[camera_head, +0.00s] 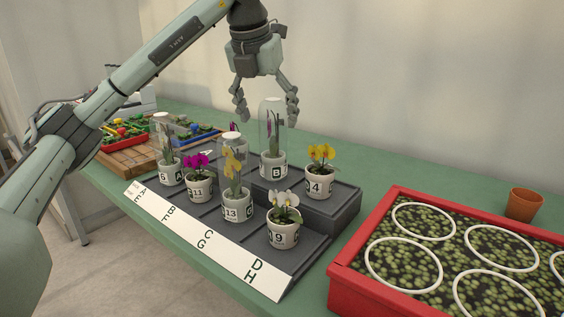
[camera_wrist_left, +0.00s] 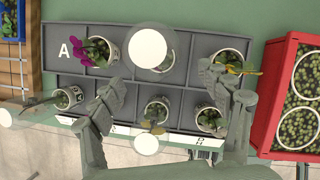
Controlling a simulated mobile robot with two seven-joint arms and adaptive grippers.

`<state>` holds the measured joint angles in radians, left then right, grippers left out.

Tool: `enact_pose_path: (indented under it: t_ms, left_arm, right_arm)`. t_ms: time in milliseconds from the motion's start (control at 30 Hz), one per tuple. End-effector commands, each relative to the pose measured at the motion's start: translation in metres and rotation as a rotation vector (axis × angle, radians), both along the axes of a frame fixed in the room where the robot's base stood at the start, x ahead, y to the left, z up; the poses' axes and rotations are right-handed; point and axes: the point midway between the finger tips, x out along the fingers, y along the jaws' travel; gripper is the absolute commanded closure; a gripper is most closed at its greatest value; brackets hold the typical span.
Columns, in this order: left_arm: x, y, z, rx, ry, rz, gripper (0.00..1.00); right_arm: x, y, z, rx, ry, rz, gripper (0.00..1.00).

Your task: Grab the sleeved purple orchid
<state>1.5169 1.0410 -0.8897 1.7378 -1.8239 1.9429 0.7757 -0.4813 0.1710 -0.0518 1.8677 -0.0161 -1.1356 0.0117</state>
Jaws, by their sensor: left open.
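The bloom is a narrow purple strip inside the sleeve. From above, the sleeve's round white top (camera_wrist_left: 148,48) hides the plant. My left gripper (camera_head: 266,115) is open and empty, its fingers pointing down, one on each side of the sleeve's upper part in the head view. In the wrist view the open left gripper (camera_wrist_left: 162,82) has its fingertips nearer the front row than the sleeve top. I cannot tell whether they touch anything.
An unsleeved purple orchid (camera_wrist_left: 95,50) and yellow orchid (camera_head: 320,153) flank it. In front stand a sleeved yellow orchid (camera_head: 233,165), a magenta one (camera_head: 197,162), a white one (camera_head: 284,210) and another sleeved pot (camera_head: 170,172). A red planter (camera_head: 340,283) bounds the right.

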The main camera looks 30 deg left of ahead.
Motion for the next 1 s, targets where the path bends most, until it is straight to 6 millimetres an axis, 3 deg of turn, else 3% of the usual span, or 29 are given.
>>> enact_pose_path:
  t_ms: [400,600,867,1000]
  left_arm:
    - [0.020,0.006,-0.042,-0.003,0.004,0.012,0.23]
    - [0.031,0.009,-0.066,-0.003,0.001,0.012,0.23]
    - [0.033,0.009,-0.070,-0.003,0.000,0.011,0.23]
    - [0.033,0.009,-0.070,-0.003,0.000,0.010,0.38]
  right_arm:
    - [0.006,0.001,0.002,0.004,-0.016,0.002,0.60]
    - [0.003,0.000,-0.011,0.006,-0.003,0.000,0.60]
    - [0.002,0.001,-0.012,0.008,-0.001,-0.001,0.60]
    - [0.002,0.001,-0.012,0.008,-0.001,-0.001,0.60]
